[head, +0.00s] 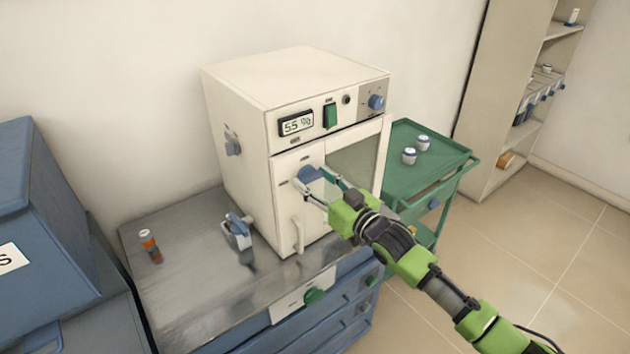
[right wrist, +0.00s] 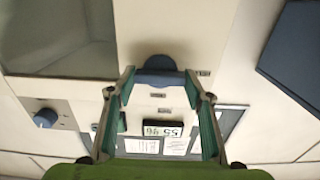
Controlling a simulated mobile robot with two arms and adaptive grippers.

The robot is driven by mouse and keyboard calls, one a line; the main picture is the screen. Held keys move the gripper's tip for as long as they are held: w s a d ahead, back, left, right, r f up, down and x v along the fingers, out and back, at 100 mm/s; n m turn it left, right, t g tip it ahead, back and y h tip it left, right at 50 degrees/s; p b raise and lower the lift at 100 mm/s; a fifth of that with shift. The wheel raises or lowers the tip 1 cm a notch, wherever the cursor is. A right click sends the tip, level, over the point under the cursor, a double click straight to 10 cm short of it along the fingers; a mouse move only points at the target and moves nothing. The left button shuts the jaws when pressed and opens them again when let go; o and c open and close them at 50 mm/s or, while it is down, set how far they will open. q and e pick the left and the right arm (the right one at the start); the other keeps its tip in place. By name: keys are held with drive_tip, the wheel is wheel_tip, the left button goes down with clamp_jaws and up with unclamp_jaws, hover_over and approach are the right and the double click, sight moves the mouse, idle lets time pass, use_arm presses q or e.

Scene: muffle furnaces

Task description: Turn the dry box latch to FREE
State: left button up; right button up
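The dry box (head: 235,100) is a cream cabinet with a "55 %" display, standing on a metal-topped bench. Its blue latch (head: 308,173) is on the front, above a pale vertical handle (head: 298,236). The right wrist view, upside down, shows the latch (right wrist: 158,68) with small labels too blurred to read. My right gripper (head: 318,180) is at the latch, its fingers apart. In the right wrist view the fingertips (right wrist: 159,78) lie at either end of the latch; I cannot tell whether they touch it. My left gripper is out of view.
A green cart (head: 435,147) with two small jars is to the right. A blue cabinet (head: 35,210) stands at left. The floor at right is clear.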

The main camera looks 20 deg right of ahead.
drive_tip(key=shift+m, duration=0.3)
drive_tip(key=m+p, duration=0.1)
drive_tip(key=m, duration=0.1)
drive_tip(key=shift+m, duration=0.3)
drive_tip(key=m, duration=0.4)
drive_tip(key=shift+m, duration=0.3)
drive_tip(key=m, duration=1)
drive_tip(key=shift+p, duration=0.35)
drive_tip(key=o, duration=1.1)
drive_tip(key=shift+d, duration=0.1)
